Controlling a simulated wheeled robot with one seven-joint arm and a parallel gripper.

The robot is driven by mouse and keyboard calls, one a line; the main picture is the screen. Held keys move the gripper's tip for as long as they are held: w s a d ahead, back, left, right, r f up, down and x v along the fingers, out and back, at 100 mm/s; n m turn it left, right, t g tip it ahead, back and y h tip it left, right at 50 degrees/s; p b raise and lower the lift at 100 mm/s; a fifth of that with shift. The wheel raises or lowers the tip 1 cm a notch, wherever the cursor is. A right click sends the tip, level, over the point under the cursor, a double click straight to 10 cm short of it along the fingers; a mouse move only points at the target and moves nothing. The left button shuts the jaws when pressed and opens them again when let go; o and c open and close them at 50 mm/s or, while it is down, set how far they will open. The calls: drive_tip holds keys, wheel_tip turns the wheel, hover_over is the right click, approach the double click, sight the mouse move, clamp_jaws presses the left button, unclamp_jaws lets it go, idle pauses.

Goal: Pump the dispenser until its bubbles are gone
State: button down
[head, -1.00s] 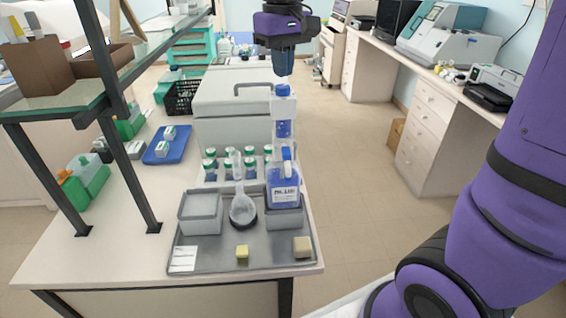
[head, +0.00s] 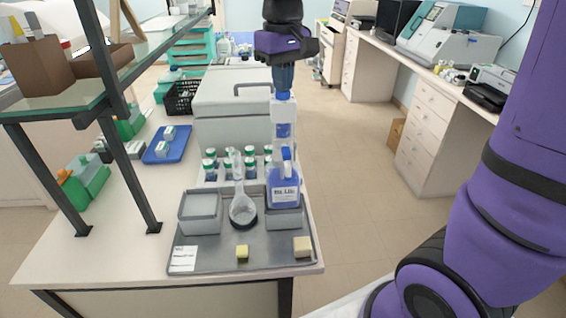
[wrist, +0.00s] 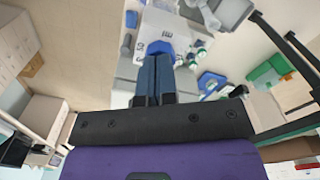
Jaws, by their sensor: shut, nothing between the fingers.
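The dispenser (head: 285,187) is a blue-filled bottle with a white label. It stands in a grey holder on the metal tray. A clear upright chamber (head: 284,120) with some blue liquid rises above it, topped by a blue cap (head: 283,96). My gripper (head: 283,88) points straight down over the cap, its fingers shut together with nothing between them. The fingertips meet or nearly meet the cap top. In the wrist view the blue cap (wrist: 160,47) shows right at the fingertips. Bubbles are too small to make out.
Several green-capped bottles stand behind. A dark-framed shelf (head: 130,130) rises at left.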

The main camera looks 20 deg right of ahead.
drive_tip(key=shift+f, duration=1.4)
idle(0.4)
drive_tip(key=shift+r, duration=2.95)
drive_tip(key=shift+f, duration=0.15)
drive_tip(key=shift+f, duration=2.7)
drive_tip(key=shift+r, duration=2.8)
